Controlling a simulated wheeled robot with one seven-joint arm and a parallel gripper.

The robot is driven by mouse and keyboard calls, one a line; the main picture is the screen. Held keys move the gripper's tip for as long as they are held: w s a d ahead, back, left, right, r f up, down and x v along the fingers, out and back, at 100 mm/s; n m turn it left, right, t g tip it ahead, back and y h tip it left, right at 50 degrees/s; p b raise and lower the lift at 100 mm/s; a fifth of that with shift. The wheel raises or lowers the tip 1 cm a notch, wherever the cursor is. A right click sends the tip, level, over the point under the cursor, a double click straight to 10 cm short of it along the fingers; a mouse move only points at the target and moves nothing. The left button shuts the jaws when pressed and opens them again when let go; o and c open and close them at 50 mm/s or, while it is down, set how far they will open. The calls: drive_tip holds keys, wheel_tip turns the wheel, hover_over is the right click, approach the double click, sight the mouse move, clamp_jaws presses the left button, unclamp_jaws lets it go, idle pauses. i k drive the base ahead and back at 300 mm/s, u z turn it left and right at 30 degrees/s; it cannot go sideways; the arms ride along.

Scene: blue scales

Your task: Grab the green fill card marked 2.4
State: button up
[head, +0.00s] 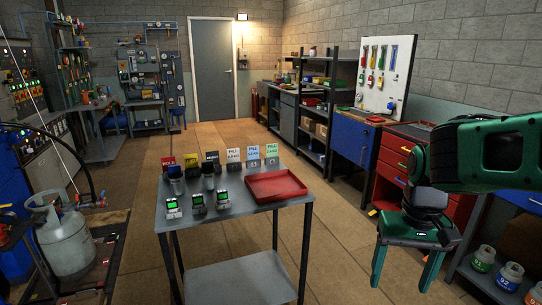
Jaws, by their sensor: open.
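The green fill card (271,151) stands upright in a small dark holder at the back of the grey table (240,257). It is the rightmost in a row of cards; its print is small, and I cannot read the number for certain. A light blue fill card (253,154) stands just left of it, and a white fill card (234,156) stands left of that. My gripper (402,284) hangs to the right of the table, well apart from the cards. Its two green fingers point down and are spread, with nothing between them.
A red tray (276,197) lies on the table in front of the green card. Left of it are several small devices with green screens (197,201) and dark cups (176,181). Red (168,162) and yellow (190,160) cards stand further left. Drawer cabinets line the right wall.

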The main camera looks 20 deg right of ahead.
sight(272, 149)
drive_tip(key=k, duration=0.55)
drive_tip(key=u, duration=0.35)
drive_tip(key=i, duration=2.3)
drive_tip(key=z, duration=0.7)
